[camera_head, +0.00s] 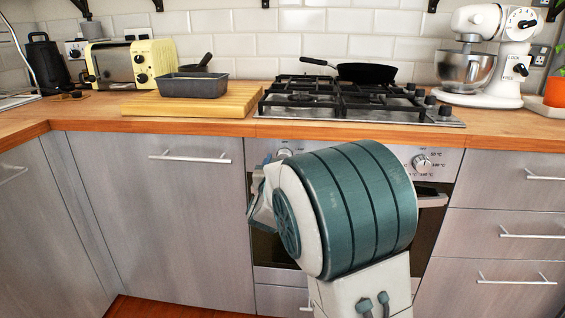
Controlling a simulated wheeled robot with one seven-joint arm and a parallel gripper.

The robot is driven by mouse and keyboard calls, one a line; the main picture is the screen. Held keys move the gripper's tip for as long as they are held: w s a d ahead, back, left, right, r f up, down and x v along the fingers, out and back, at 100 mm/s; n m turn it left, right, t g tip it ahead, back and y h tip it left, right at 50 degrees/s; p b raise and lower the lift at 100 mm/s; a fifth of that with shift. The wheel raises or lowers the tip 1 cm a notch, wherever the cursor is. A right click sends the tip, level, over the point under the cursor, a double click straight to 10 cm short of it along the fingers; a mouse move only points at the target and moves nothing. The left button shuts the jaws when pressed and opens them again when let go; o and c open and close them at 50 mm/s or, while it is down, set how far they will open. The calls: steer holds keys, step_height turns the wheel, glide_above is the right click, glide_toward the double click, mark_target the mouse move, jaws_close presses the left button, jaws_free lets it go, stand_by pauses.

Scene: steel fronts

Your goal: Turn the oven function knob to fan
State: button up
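The oven (265,262) is set in the steel fronts under the hob. Its control panel (443,158) is largely hidden behind my thick green and white arm. A knob with what look like temperature marks (422,162) shows to the right of my arm. Another knob (284,153) shows partly at the panel's left end, just above my arm; its marks are too small to read. My gripper (262,197) shows only in part at the left of my arm, in front of the oven's left side. Its fingertips are hidden, and I cannot tell whether it touches anything.
The oven door handle (432,201) shows right of my arm. Above are the wooden worktop (80,112), a gas hob (350,100) with a black pan (366,72), and a loaf tin (191,85) on a board (240,100). Handled drawers (500,215) stand at right, a cupboard (160,220) at left.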

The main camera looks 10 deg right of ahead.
steer(key=p+v, duration=0.3)
steer(key=v, duration=1.1)
steer(key=shift+w, duration=0.1)
